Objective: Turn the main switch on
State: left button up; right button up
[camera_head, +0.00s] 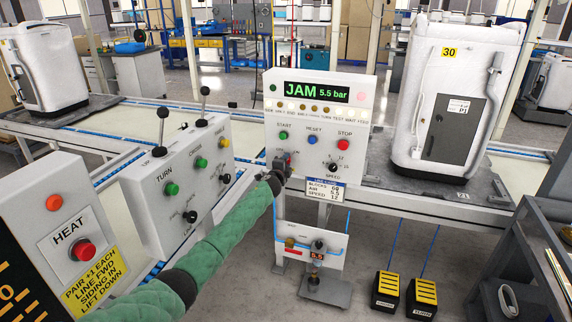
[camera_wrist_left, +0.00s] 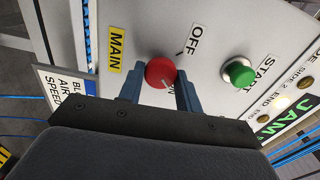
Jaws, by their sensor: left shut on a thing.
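The main switch is a round red knob (camera_wrist_left: 160,72) on a white panel, beside a yellow MAIN label (camera_wrist_left: 116,50). An OFF label (camera_wrist_left: 195,40) is above and to its right in the left wrist view. A white mark shows on the knob's lower right side, by lettering partly hidden by a finger. My left gripper (camera_wrist_left: 158,88) is shut on the knob, with one blue-grey finger on each side. In the head view my left gripper (camera_head: 279,172) is at the control panel's (camera_head: 300,160) left edge and hides most of the switch. My right gripper is not in view.
The panel display (camera_head: 316,92) is lit and reads JAM 5.5 bar. A green START button (camera_head: 283,135), blue RESET (camera_head: 312,140) and red STOP (camera_head: 345,146) are close by. A lever box (camera_head: 180,180) and HEAT box (camera_head: 65,230) stand to the left.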

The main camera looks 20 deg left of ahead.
pick_arm(q)
jog(key=shift+d+f+m, duration=0.1)
jog(key=shift+m, duration=0.2)
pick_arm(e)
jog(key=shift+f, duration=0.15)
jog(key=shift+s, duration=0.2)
pick_arm(q)
jog(key=o, duration=0.9)
jog(key=shift+s, duration=0.1)
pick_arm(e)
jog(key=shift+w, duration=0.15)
pick_arm(q)
jog(key=s, duration=0.7)
jog(key=shift+s, duration=0.35)
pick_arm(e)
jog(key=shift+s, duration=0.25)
